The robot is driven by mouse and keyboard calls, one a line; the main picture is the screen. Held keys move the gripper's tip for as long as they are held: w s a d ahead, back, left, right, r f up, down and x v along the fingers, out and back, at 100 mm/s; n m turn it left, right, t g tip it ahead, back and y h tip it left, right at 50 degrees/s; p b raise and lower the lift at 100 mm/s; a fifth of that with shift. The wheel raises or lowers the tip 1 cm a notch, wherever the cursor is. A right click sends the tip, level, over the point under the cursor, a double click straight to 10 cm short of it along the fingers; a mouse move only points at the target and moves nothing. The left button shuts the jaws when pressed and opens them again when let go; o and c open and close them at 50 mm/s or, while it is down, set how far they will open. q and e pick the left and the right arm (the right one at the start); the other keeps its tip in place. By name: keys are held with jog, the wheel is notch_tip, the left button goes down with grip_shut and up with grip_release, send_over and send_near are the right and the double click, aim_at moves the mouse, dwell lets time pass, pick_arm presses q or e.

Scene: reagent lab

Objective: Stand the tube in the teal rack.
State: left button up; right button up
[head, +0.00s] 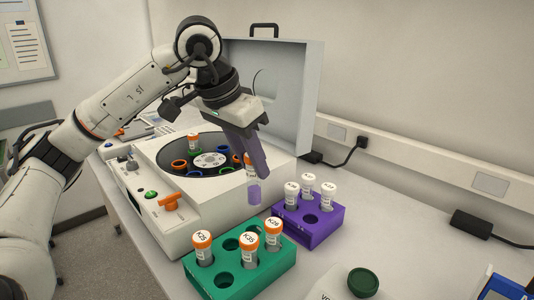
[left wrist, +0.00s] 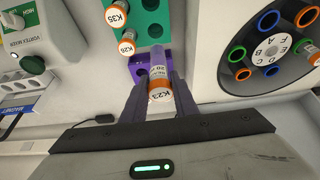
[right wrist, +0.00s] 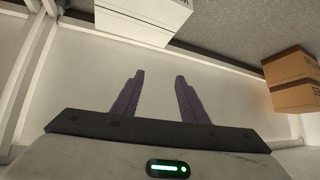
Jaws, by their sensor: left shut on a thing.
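The tube (head: 254,193), orange-capped with purple liquid, hangs roughly upright from my left gripper (head: 257,165). In the left wrist view its cap reads K23 (left wrist: 160,94), between the fingers. My left gripper is shut on it, above the bench between the centrifuge and the racks. The teal rack (head: 259,279) stands in front, nearer the camera, apart from the tube. It holds three orange-capped tubes, K25 (head: 203,247), K35 (head: 248,249) and K26 (head: 273,234), and has empty holes. My right gripper (right wrist: 157,98) is open and empty, seen only in its wrist view.
A purple rack (head: 317,236) with three white-capped tubes stands right of the teal rack. The open centrifuge (head: 182,218), its lid (head: 297,95) raised, is at left behind the teal rack.

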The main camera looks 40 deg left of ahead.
aim_at(249, 194)
pick_arm(q)
jog(key=f+b, duration=0.4)
jog(key=f, duration=0.1)
jog(key=shift+s+f+b, duration=0.15)
jog(key=shift+s+b, duration=0.15)
jog(key=shift+b, duration=0.1)
jog(key=shift+f, duration=0.3)
jog(key=shift+f+b, duration=0.2)
jog(key=shift+b, duration=0.1)
jog(key=shift+f, duration=0.25)
jog(key=shift+f+b, duration=0.75)
dwell(0.3)
jog(key=shift+f, duration=0.15)
